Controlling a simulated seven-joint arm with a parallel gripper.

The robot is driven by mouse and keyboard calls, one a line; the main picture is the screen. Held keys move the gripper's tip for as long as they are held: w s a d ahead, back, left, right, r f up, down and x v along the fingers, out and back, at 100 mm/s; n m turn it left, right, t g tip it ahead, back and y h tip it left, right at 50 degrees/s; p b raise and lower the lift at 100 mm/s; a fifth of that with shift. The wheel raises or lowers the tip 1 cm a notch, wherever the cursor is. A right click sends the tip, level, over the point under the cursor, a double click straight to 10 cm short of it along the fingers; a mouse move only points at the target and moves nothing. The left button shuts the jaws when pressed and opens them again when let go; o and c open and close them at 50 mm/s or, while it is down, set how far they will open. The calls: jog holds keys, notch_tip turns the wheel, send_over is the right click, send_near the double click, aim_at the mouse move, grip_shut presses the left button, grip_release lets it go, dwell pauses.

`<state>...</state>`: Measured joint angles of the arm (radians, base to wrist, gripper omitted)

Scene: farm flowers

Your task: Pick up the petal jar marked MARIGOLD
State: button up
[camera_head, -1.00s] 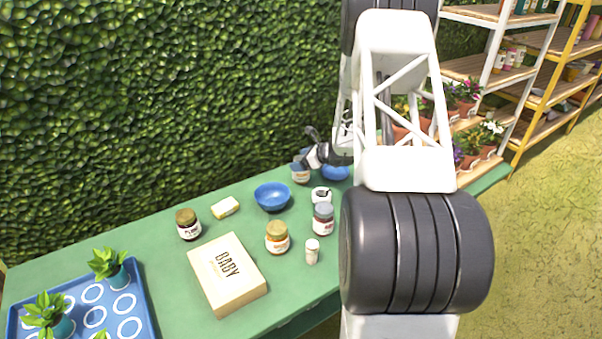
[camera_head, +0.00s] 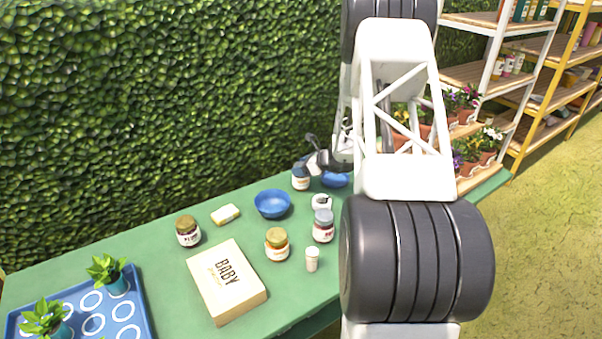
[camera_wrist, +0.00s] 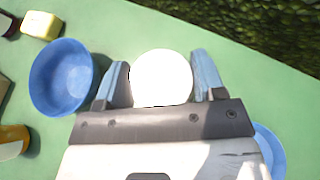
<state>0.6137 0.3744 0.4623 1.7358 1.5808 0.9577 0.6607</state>
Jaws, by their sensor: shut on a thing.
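My gripper (camera_wrist: 160,84) is at the back of the green table, with its light blue fingers on either side of a round white-topped jar (camera_wrist: 162,76). It is shut on this jar. In the head view the same jar (camera_head: 300,182) shows a pale label too small to read, just left of my arm's end. Its base looks at or close to the table. Other jars stand nearer: a brown-lidded one (camera_head: 188,231), an amber-lidded one (camera_head: 277,244) and a grey-lidded one (camera_head: 323,226). I cannot read MARIGOLD on any label.
A blue bowl (camera_head: 272,204) stands left of the held jar, and another blue bowl (camera_head: 335,180) right of it. A box marked BABY (camera_head: 227,282), a yellow block (camera_head: 225,214), a small white bottle (camera_head: 312,260) and a blue plant tray (camera_head: 139,300) are farther left and front. A hedge (camera_head: 170,100) rises behind.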

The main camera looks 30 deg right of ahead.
jog(key=shift+r, duration=5)
